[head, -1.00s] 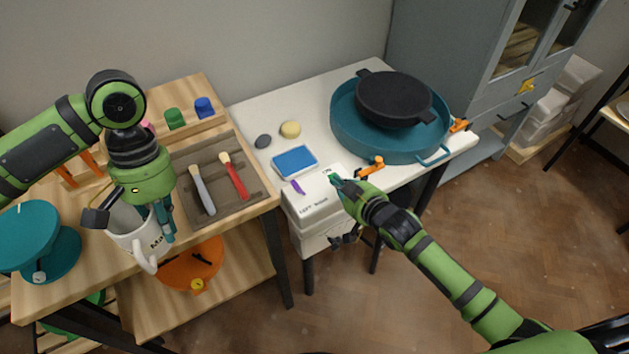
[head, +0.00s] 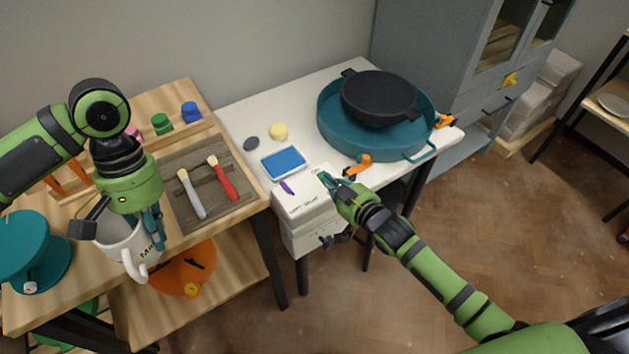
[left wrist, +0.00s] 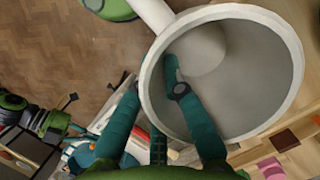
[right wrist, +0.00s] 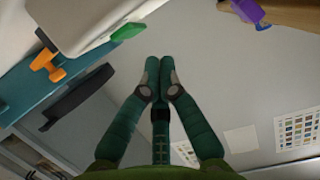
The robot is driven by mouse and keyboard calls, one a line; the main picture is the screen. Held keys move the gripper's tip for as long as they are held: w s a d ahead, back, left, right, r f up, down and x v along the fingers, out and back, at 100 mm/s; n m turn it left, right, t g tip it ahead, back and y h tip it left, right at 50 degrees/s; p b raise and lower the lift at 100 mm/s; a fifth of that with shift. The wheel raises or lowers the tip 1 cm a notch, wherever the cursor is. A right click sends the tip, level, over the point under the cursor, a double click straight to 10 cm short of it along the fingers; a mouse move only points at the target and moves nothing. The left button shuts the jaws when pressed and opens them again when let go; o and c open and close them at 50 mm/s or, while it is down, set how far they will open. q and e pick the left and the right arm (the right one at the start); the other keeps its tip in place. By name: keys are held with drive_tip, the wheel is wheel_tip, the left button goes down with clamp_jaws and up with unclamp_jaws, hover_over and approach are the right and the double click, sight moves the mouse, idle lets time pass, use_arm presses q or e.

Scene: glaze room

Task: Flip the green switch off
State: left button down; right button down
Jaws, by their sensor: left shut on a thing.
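The green switch (right wrist: 128,31) sits on the edge of a white box (right wrist: 75,20) in the right wrist view. In the head view my right gripper (head: 325,179) is at the white box (head: 300,205), close to its "ON" marking, and largely covers the switch. Its fingers (right wrist: 159,70) are together with nothing between them; the switch is apart from the tips in the right wrist view. My left gripper (head: 156,232) is shut on the wall of a white mug (head: 128,250); one finger is inside the mug (left wrist: 275,60), the other outside.
A purple switch (head: 287,187) is on the same box. A teal basin (head: 340,135) with orange clips stands to the right. A brush tray (head: 185,165) is at left.

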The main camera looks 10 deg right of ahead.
drive_tip(key=b+v, duration=0.1)
drive_tip(key=v, duration=0.9)
drive_tip(key=shift+s+f, duration=0.25)
drive_tip(key=shift+d+f, duration=0.15)
